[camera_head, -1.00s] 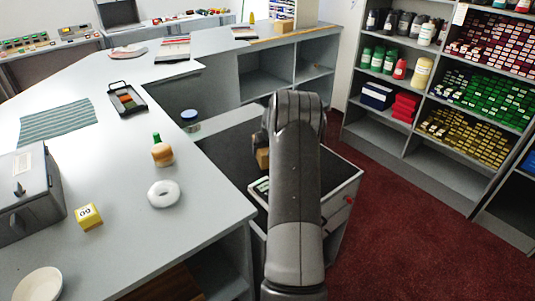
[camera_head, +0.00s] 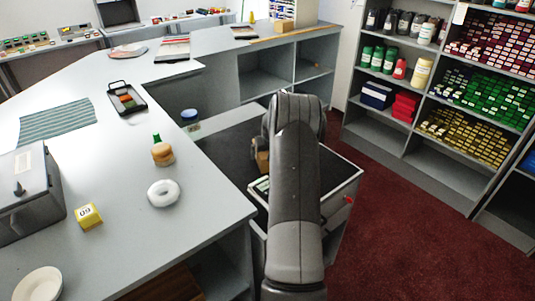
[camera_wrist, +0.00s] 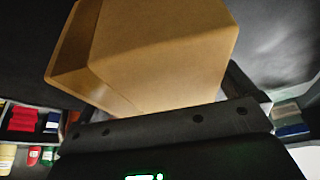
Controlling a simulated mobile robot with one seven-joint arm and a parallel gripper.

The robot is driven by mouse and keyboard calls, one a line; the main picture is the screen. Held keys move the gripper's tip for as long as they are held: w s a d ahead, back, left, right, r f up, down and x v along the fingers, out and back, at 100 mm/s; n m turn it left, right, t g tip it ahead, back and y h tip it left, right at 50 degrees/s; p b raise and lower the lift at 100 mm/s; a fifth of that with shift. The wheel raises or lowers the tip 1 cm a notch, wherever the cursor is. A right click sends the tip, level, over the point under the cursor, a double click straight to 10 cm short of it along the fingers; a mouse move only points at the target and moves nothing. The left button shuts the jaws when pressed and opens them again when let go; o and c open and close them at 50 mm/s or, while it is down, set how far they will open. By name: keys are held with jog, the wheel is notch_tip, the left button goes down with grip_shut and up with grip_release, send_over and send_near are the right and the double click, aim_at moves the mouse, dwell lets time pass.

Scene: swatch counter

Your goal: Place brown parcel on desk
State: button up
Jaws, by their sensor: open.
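The brown parcel (camera_head: 262,161) shows in the head view as a small tan box on the dark top of the low grey cabinet, partly hidden by my arm. In the wrist view the brown parcel (camera_wrist: 160,45) fills the upper middle, very close to my gripper (camera_wrist: 158,98). The dark jaws are open, with the near end of the parcel by the palm and between them. Contact with the fingers cannot be told. In the head view my arm hides most of the gripper. The grey desk (camera_head: 120,205) is at the left.
Another small tan box (camera_head: 285,26) is on the back counter. Shelves (camera_head: 440,165) stand at the right. Bare desk surrounds the ring.

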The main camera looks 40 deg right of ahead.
jog(key=v, duration=1.1)
jog(key=shift+s+a+r, duration=0.1)
jog(key=shift+s+r, duration=0.1)
jog(key=shift+r, duration=0.05)
jog(key=s+a+r+n, duration=0.1)
jog(key=s+a+r, duration=0.4)
jog(key=a, duration=0.4)
jog(key=s+a+r+n, duration=0.1)
jog(key=s+a+r, duration=0.1)
jog(key=a+r, duration=0.65)
jog(key=s+a+r+n, duration=0.1)
jog(key=s+a+r, duration=0.35)
jog(key=a, duration=0.55)
jog(key=s+a, duration=0.7)
jog(key=s, duration=0.4)
jog(key=s+a+n+t+y, duration=0.1)
jog(key=s+a, duration=0.6)
jog(key=s, duration=0.4)
jog(key=shift+s+a+r+n+t+y, duration=0.2)
jog(key=shift+a+r+n+t+y, duration=0.1)
jog(key=shift+a, duration=0.1)
